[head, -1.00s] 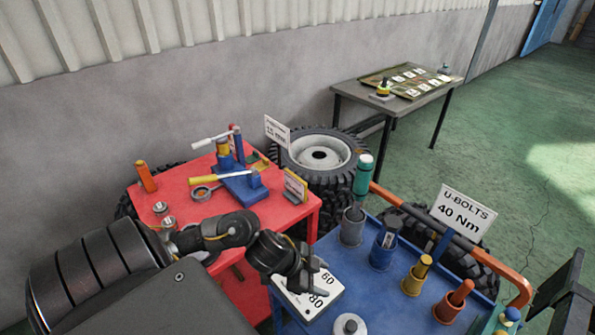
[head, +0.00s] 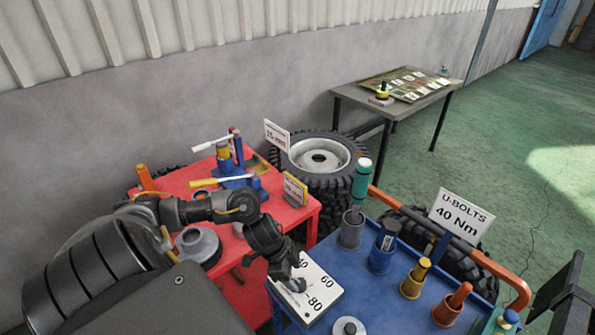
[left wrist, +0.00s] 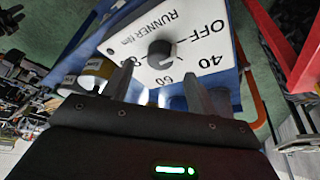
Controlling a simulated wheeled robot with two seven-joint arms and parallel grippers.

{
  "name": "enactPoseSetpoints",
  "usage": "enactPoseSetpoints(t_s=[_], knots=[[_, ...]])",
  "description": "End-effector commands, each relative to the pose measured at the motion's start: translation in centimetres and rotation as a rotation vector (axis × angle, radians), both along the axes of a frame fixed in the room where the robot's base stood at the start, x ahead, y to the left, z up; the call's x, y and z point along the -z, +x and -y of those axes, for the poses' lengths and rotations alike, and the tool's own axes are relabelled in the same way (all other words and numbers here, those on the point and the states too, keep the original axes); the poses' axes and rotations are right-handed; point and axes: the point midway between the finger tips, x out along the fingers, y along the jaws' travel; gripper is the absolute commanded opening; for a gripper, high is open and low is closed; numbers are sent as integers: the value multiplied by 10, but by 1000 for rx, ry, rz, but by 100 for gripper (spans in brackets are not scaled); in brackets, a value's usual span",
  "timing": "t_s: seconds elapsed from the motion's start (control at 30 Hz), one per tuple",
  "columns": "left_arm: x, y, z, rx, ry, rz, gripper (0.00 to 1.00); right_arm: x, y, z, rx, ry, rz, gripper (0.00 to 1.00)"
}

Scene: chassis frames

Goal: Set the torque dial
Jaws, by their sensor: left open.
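The torque dial is a white plate (head: 322,297) on the blue trolley's near left corner, marked 60 and 80 in the head view. My left gripper (head: 292,284) points down at the plate's left part and hides the dial's knob there. In the left wrist view the black round knob (left wrist: 160,53) stands on the white plate (left wrist: 190,22) with OFF, 40, 60 and 80 around it. The open left fingers (left wrist: 158,93) show below the knob in that picture, with nothing between them. I cannot read where the knob points.
A red bench (head: 303,213) with tools stands left.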

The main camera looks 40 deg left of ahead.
Motion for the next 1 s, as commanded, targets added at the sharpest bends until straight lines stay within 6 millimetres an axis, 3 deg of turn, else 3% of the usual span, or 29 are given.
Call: enactPoseSetpoints(t_s=[0.23,0.63,0.9,1.0], knots=[[29,7,9,-1,-1,-1,58,0,0,1,0,-1,0,36],[35,9,11,1,0,0,57,1,0,-3,1,3,0,36],[34,9,11,1,0,0,21,1,0,-7,2,8,0,36],[34,9,11,1,0,0,14,1,0,-7,2,8,0,36]])
